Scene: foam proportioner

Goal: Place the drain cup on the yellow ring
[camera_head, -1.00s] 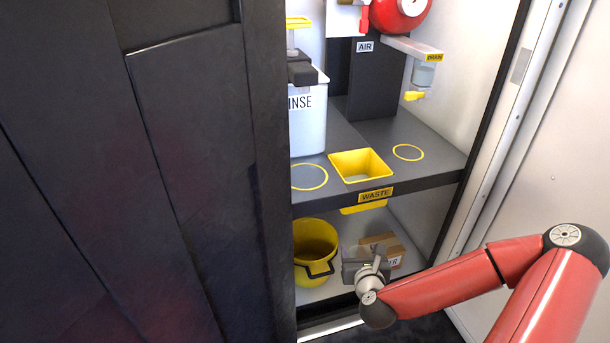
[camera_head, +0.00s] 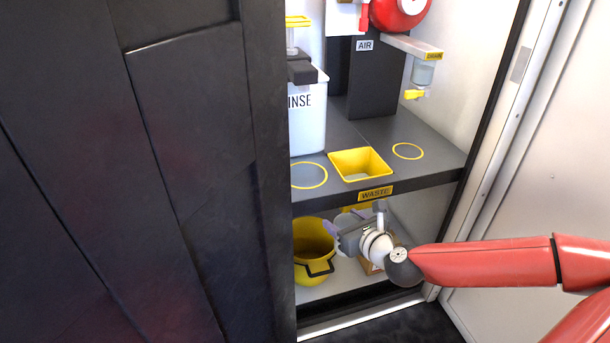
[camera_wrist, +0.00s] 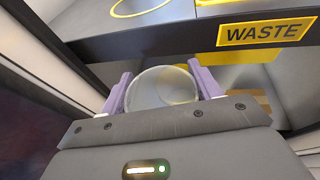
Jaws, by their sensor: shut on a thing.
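My gripper (camera_head: 344,226) is shut on a clear, pale round drain cup (camera_wrist: 160,87). The cup sits between the two purple fingers in the wrist view, with its round opening facing the camera. In the head view the cup is largely hidden by the gripper, which is just below the front edge of the grey shelf. Two yellow rings are marked on the shelf top: a left ring (camera_head: 309,188) in front of the rinse tank and a right ring (camera_head: 407,159) below the drain spout. Part of one ring (camera_wrist: 142,13) shows above the cup in the wrist view.
The grey shelf's front edge (camera_head: 420,187) overhangs the gripper. A yellow square waste opening (camera_head: 360,165) lies between the rings. The rinse tank (camera_head: 309,125) stands at left. A yellow bucket (camera_head: 312,240) and a cardboard box (camera_head: 369,266) are below. A dark panel (camera_head: 140,180) fills the left.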

